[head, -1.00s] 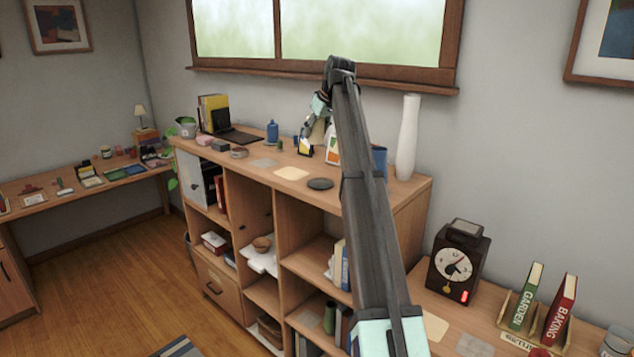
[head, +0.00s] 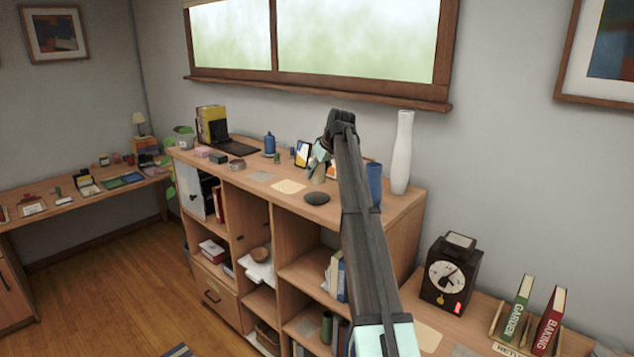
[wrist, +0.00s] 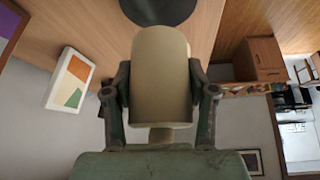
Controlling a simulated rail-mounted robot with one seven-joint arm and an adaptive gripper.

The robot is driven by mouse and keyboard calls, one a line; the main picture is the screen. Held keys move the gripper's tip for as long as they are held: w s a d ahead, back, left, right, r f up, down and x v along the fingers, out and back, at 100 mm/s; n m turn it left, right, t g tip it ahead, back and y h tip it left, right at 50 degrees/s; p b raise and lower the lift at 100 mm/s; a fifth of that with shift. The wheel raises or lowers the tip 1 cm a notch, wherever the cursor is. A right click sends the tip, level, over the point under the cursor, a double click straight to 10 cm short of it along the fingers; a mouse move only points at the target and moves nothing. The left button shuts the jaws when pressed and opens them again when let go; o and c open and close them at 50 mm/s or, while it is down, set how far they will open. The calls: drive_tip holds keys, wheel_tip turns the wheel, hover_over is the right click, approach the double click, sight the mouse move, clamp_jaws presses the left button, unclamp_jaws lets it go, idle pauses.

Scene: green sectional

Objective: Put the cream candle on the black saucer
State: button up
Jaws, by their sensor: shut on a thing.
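The cream candle (wrist: 161,75) is held between the two fingers of my gripper (wrist: 161,100) in the wrist view. In the head view, the candle (head: 318,174) shows in part beneath my gripper (head: 319,158), just behind the black saucer. The black saucer (head: 317,198) lies flat and empty on the shelf top. It also shows in the wrist view (wrist: 158,10), beyond the candle's far end and cut by the top edge. The candle covers part of it; I cannot tell the exact gap between them.
On the shelf top, a framed picture (head: 303,153) and a white card with orange and green (wrist: 70,80) stand nearby. A blue cup (head: 375,183) and a tall white vase (head: 402,152) stand to the right. A tan mat (head: 288,187) lies left of the saucer.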

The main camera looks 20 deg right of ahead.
drive_tip(key=shift+f+p, duration=0.75)
drive_tip(key=shift+f, duration=1.95)
drive_tip(key=shift+f, duration=0.15)
drive_tip(key=o, duration=1.4)
drive_tip(key=shift+c, duration=0.2)
drive_tip(key=b+v, duration=0.3)
drive_tip(key=v, duration=0.9)
drive_tip(key=shift+b, duration=0.3)
